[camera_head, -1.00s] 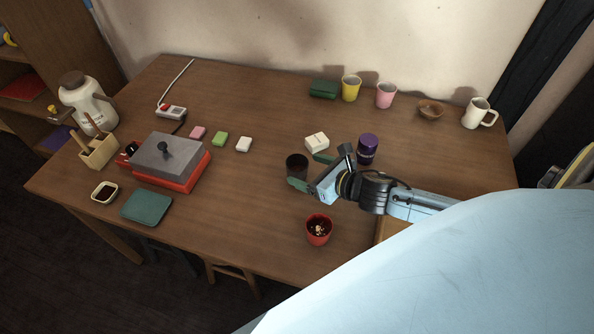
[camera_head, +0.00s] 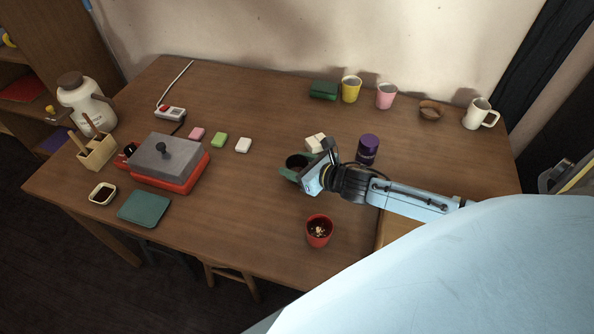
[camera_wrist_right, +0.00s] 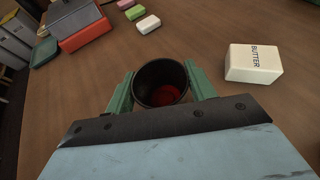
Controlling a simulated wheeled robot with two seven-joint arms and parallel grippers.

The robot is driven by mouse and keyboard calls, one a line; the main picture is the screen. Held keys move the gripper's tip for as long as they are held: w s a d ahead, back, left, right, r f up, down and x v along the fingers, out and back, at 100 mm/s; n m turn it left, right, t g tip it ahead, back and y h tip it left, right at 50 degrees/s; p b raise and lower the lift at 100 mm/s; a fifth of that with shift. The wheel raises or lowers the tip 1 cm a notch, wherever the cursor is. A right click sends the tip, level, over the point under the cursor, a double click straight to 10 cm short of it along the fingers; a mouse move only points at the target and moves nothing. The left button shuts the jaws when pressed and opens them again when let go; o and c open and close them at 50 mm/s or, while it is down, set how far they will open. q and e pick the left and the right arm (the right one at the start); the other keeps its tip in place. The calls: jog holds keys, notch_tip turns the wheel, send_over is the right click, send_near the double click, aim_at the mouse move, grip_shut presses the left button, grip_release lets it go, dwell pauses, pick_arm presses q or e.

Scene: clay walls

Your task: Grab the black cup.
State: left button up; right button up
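The black cup (camera_head: 296,163) stands upright on the wooden table, partly hidden by my right gripper in the head view. In the right wrist view the black cup (camera_wrist_right: 160,84) sits between the two green fingers, and its inside bottom looks red. My right gripper (camera_head: 297,169) has its fingers on either side of the cup. In the wrist view the right gripper (camera_wrist_right: 161,88) has its fingers close to the cup's walls; whether they press on it is hard to tell. My left gripper is not in view.
A white butter block (camera_wrist_right: 253,63) stands right of the cup in the wrist view. A purple cup-like container (camera_head: 367,149) is right of my gripper, and a red pot (camera_head: 319,230) is in front. Bare table lies to the left, before the red grill (camera_head: 170,162).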

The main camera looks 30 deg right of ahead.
jog(key=c, duration=0.4)
jog(key=shift+r, duration=0.1)
